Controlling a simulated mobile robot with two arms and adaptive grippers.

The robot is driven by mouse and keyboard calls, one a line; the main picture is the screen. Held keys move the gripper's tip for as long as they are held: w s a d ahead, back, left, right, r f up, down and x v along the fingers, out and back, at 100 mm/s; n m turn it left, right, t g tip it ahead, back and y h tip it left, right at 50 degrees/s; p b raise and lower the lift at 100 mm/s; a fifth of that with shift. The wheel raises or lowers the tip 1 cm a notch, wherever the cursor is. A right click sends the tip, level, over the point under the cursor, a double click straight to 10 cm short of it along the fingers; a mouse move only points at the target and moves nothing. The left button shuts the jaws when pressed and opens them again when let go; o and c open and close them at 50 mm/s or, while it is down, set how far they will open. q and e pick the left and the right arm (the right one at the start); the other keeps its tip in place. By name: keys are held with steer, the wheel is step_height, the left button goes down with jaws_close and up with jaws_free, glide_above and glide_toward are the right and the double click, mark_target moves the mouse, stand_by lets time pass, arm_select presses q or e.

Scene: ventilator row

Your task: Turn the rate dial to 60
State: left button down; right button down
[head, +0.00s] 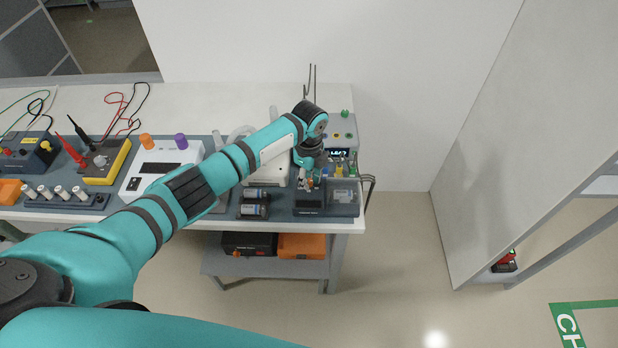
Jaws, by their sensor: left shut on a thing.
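A grey ventilator-like unit (343,122) with a small lit display (338,154) stands at the right end of the bench, partly hidden by my left arm. Several small coloured knobs or caps (340,171) sit below the display. My left gripper (309,183) points down just left of these, in front of the unit. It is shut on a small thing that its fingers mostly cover. I cannot make out the rate dial, its marks or its setting. My right gripper is not in view.
A white bench (190,96) carries a yellow meter (106,164), a white box with orange and purple knobs (150,169) and dark cylinders (253,210). Floor to the right is clear up to a white partition (500,150).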

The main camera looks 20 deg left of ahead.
arm_select(q)
steer(key=shift+w+r+m, duration=0.1)
steer(key=shift+r+m, duration=0.05)
steer(key=shift+m, duration=1.85)
steer(key=c, duration=1.2)
jaws_free()
steer(key=shift+o, duration=0.2)
step_height(320, 180, up, 12)
